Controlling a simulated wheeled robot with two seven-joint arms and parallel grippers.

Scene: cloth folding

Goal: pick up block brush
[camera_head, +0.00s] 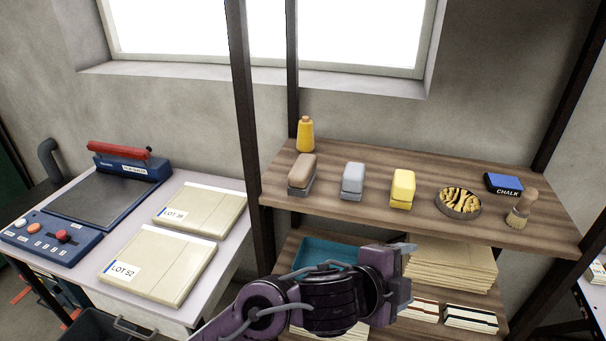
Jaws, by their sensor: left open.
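On the upper wooden shelf (330,206) stands a brown block (303,169) with a dark grey underside, which looks like the block brush. Beside it to the right stand a grey block (353,178) and a yellow block (402,187) of similar shape, each with a lighter or darker base. My left gripper (407,276) is in front of and below the shelf's front edge, to the right of the brown block. Its jaws are open, point right and hold nothing. My right gripper is not in view.
The shelf also holds a yellow bottle-like cone (305,134), a round dish (459,203), a blue chalk box (504,183) and a wooden-handled brush (520,209). Dark posts (251,130) flank it. A lower shelf holds a teal tray (318,252) and stacked paper (455,265).

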